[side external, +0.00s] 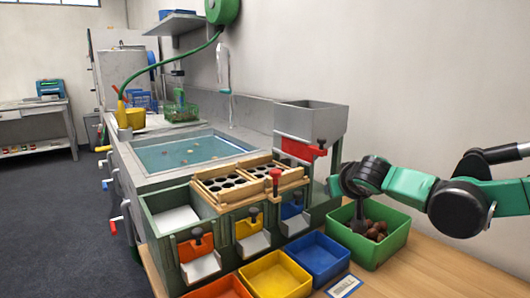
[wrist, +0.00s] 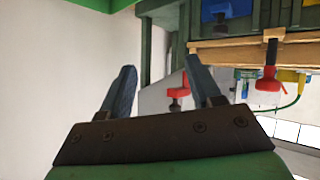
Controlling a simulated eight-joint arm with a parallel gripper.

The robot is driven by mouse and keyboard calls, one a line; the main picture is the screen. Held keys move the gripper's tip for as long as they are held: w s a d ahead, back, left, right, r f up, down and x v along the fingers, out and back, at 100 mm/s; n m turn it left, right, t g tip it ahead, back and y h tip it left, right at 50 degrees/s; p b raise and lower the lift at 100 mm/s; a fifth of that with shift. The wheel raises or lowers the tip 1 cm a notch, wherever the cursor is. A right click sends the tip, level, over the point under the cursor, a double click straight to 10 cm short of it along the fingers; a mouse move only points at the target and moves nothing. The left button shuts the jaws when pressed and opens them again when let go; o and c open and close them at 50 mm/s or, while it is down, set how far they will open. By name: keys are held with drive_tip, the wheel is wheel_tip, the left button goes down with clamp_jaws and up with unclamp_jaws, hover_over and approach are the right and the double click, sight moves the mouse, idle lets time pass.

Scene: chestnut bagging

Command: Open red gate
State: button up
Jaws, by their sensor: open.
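The red gate (side external: 299,150) is a red plate with a dark knob on the front of the grey hopper (side external: 309,119). It looks closed, though its lower edge is hard to make out. My gripper (side external: 345,203) is to the right of and below the gate, over the green bin (side external: 400,237), with its dark fingers apart. In the wrist view, my gripper (wrist: 160,70) is open and nothing is held. There the red gate (wrist: 178,92) shows between the fingers, close to the right one and farther off, its knob partly hidden.
The green bin holds brown chestnuts (side external: 376,230). A wooden tray with round holes (side external: 238,178) and a red-topped handle (side external: 275,176) sits left of the hopper. Orange, yellow (side external: 275,275) and blue (side external: 318,257) bins stand in front. A water basin (side external: 190,153) lies behind.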

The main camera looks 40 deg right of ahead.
sight(322, 139)
drive_tip(key=w+r+m+t+h, duration=0.1)
drive_tip(key=w+r, duration=0.1)
drive_tip(key=w+d+r+m+t+h, duration=0.1)
drive_tip(key=w+r+h, duration=0.1)
drive_tip(key=w+r+m+t+h, duration=0.1)
drive_tip(key=w+r+h, duration=0.1)
drive_tip(key=w, duration=0.1)
drive_tip(key=shift+d+t, duration=0.3)
drive_tip(key=shift+t, duration=0.1)
drive_tip(key=shift+x, duration=2.7)
drive_tip(key=shift+c, duration=0.2)
clamp_jaws()
